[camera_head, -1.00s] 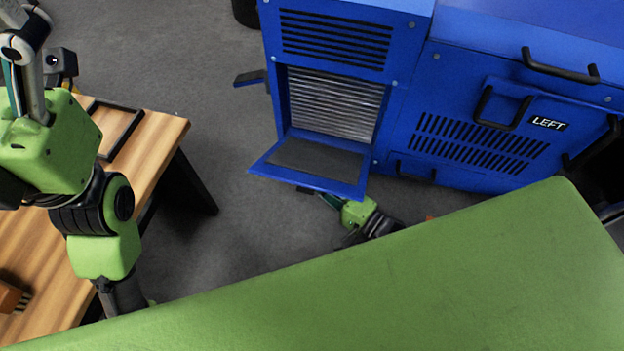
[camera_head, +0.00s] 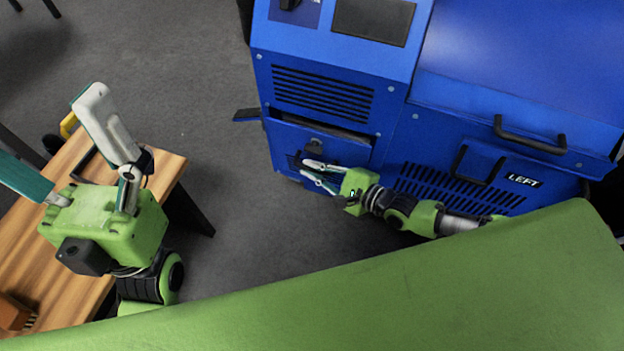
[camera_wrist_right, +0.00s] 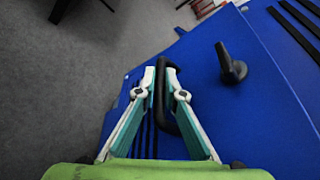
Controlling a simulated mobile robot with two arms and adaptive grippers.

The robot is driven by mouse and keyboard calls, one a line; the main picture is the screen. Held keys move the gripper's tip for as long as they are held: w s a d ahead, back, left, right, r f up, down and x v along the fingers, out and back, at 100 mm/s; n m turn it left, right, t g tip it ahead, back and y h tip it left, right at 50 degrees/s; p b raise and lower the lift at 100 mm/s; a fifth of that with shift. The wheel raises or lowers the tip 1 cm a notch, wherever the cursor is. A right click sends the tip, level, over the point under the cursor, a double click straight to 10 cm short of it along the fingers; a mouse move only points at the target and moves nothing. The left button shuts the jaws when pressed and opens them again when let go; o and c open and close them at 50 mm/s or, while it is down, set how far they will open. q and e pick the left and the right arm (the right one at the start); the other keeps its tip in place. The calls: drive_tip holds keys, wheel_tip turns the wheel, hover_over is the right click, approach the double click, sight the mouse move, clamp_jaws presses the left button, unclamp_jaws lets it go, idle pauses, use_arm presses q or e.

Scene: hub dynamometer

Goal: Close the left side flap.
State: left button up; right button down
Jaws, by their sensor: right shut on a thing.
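The flap (camera_head: 350,155) is a blue panel low on the end face of the blue machine. It is raised nearly upright, and a dark gap shows along its top edge. My right gripper (camera_head: 306,169) is at the flap's outer face. In the right wrist view its fingers (camera_wrist_right: 165,92) are shut on a black bar handle (camera_wrist_right: 164,68). A black knob (camera_wrist_right: 231,66) stands out from the blue surface beside the handle. My left gripper (camera_head: 46,130) is spread open and empty above the wooden table, away from the machine.
The blue machine (camera_head: 480,85) fills the upper right, with a LEFT label, vents and black handles on its long side. A dark bracket (camera_head: 246,115) sticks out at its left corner. The wooden table (camera_head: 30,235) is at left. Grey floor (camera_head: 225,200) lies free between them.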

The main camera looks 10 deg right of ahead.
drive_tip(key=shift+w+d+r+b, duration=0.15)
drive_tip(key=shift+w+d+b, duration=0.05)
drive_tip(key=shift+w+d, duration=0.2)
drive_tip(key=shift+w+d+r+b, duration=0.15)
drive_tip(key=shift+w+d, duration=0.1)
drive_tip(key=shift+w, duration=0.25)
drive_tip(key=shift+w+d+r, duration=0.1)
drive_tip(key=c, duration=2.1)
unclamp_jaws()
drive_tip(key=shift+c, duration=0.2)
drive_tip(key=v, duration=1.2)
